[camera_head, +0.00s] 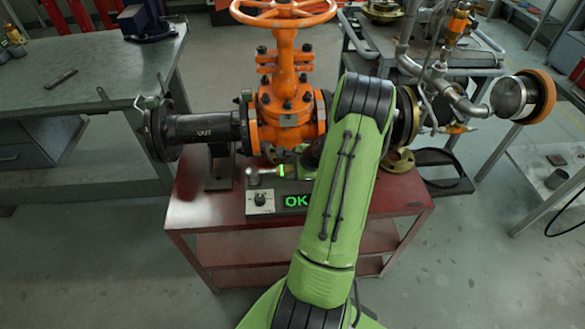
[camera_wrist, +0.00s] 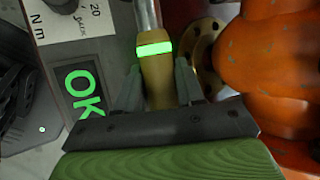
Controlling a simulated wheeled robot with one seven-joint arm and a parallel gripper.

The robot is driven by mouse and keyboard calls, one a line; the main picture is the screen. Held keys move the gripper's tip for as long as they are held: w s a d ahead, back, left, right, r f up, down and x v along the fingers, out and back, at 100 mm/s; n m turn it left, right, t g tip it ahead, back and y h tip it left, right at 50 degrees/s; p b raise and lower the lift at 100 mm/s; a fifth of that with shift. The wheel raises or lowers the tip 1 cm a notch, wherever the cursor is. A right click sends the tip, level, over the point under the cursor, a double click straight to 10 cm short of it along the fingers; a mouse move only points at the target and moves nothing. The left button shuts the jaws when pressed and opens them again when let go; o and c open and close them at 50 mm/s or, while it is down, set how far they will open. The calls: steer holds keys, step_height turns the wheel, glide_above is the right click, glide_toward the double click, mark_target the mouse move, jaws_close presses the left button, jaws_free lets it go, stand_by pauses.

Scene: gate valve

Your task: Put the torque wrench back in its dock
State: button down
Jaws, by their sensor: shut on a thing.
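The torque wrench (camera_wrist: 156,75) has a tan handle with a glowing green band and a silver shaft. My gripper (camera_wrist: 159,78) is shut on its handle, one finger on each side. In the head view the wrench's silver end and green band (camera_head: 281,170) show above the box with the OK display, left of my arm. My arm hides the gripper there. I cannot tell whether the wrench touches the box. No dock can be made out for certain. A black object (camera_wrist: 25,95) with a small green light lies at the left of the wrist view; I cannot tell what it is.
The box with a knob and a lit green OK (camera_head: 295,200) sits on the red cart (camera_head: 215,225). The orange gate valve (camera_head: 287,105) with black pipe (camera_head: 205,127) stands close behind. A brass flange (camera_wrist: 205,55) is right of the wrench. A bench (camera_head: 85,85) is at left.

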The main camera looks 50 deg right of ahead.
steer(key=shift+r, duration=0.1)
steer(key=c, duration=0.8)
jaws_free()
steer(key=shift+o, duration=1)
steer(key=d+p+v, duration=0.1)
steer(key=p+v, duration=0.3)
steer(key=v, duration=1.1)
steer(key=shift+s+a+r+p, duration=0.25)
steer(key=shift+a+p, duration=0.1)
steer(key=shift+a, duration=0.1)
